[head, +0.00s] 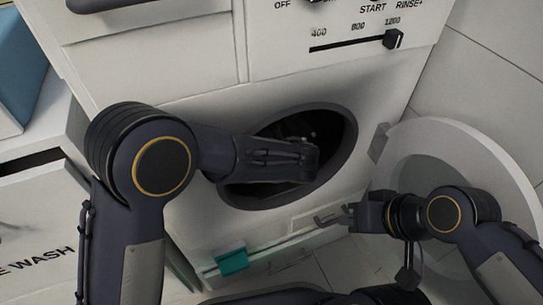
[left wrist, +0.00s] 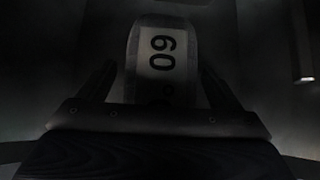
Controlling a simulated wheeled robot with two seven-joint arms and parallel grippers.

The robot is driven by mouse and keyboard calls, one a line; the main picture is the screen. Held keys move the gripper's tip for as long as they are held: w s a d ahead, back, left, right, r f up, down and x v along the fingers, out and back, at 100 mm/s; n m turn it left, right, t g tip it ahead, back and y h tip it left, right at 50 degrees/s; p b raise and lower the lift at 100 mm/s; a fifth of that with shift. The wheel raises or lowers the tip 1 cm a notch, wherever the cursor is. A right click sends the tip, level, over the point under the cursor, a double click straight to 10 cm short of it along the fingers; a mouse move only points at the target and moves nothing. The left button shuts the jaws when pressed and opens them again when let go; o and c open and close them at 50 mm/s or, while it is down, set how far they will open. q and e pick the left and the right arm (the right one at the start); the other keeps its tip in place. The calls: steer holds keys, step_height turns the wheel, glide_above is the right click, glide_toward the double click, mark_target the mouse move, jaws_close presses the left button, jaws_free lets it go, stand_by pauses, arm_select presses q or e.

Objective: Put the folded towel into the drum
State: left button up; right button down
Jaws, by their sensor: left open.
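The drum opening (head: 343,150) is a dark oval in the front of the white washing machine. My left arm reaches into it, and its gripper is hidden there in the head view. In the left wrist view my left gripper (left wrist: 157,90) is open, with one finger on each side of a rounded item with a pale "60" label. This looks like the folded towel (left wrist: 160,30), inside the dark drum. I cannot tell whether the fingers touch it. My right gripper (head: 337,214) is open and empty, low in front of the machine between the drum opening and the door.
The round door (head: 447,135) stands open on the right, close to my right arm. A teal item (head: 232,260) is at the machine's lower front edge. White drawers (head: 40,190) and a blue box (head: 20,80) are at the left. Tiled floor shows at the lower right.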

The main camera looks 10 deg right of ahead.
arm_select(q)
steer(key=shift+s+r, duration=0.15)
steer(key=shift+r, duration=0.3)
steer(key=p+v, duration=0.3)
steer(key=v, duration=0.3)
steer(key=shift+s+r, duration=0.1)
steer(key=shift+r, duration=0.05)
steer(key=shift+s+d+r, duration=0.1)
steer(key=shift+s+r, duration=0.05)
steer(key=shift+s, duration=0.15)
